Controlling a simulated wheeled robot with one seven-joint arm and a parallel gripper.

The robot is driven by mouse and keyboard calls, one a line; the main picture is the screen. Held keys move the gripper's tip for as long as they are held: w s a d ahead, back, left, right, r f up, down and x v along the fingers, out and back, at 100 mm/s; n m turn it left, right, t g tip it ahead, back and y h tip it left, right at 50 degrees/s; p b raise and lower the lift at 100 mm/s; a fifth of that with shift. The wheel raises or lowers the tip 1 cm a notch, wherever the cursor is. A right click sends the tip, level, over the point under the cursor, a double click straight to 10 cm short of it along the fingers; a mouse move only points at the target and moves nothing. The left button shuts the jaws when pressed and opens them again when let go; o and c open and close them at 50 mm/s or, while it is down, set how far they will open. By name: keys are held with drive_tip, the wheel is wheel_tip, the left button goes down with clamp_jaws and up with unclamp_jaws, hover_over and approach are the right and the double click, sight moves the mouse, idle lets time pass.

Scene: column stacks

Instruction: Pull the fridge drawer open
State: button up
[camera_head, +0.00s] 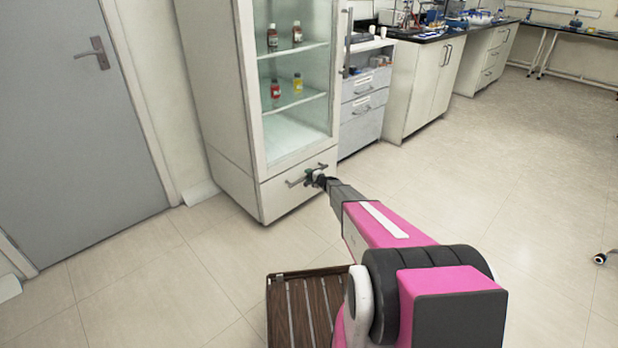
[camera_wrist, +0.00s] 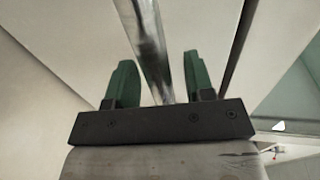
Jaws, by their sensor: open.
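The fridge (camera_head: 245,100) is a tall white cabinet with a glass front. Its drawer (camera_head: 283,197) is the low white front under the glass, and it looks closed. A metal bar handle (camera_head: 296,182) crosses the drawer front. My gripper (camera_head: 312,176) is at the right part of this handle. In the wrist view my gripper (camera_wrist: 161,82) has two green fingers standing apart, and the shiny handle bar (camera_wrist: 150,45) runs between them. Both fingers seem clear of the bar. The drawer front (camera_wrist: 200,25) fills the background.
Bottles (camera_head: 285,88) stand on the fridge shelves. A grey drawer unit (camera_head: 362,105) and a white counter cabinet (camera_head: 420,90) stand to the right. A grey door (camera_head: 75,120) is at the left. A slatted wooden piece (camera_head: 300,305) lies low in front. The floor before the drawer is clear.

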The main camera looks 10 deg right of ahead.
clamp_jaws()
drive_tip(key=f+v, duration=0.3)
drive_tip(key=v, duration=1.4)
drive_tip(key=s+f+v, duration=0.1)
drive_tip(key=f+v, duration=0.2)
drive_tip(key=v, duration=1.3)
drive_tip(key=shift+s+d+f, duration=0.25)
drive_tip(key=shift+s+d, duration=0.05)
drive_tip(key=shift+d, duration=0.3)
unclamp_jaws()
drive_tip(key=v, duration=1)
drive_tip(key=shift+s+d, duration=0.25)
drive_tip(key=shift+s, duration=0.05)
drive_tip(key=shift+r, duration=0.2)
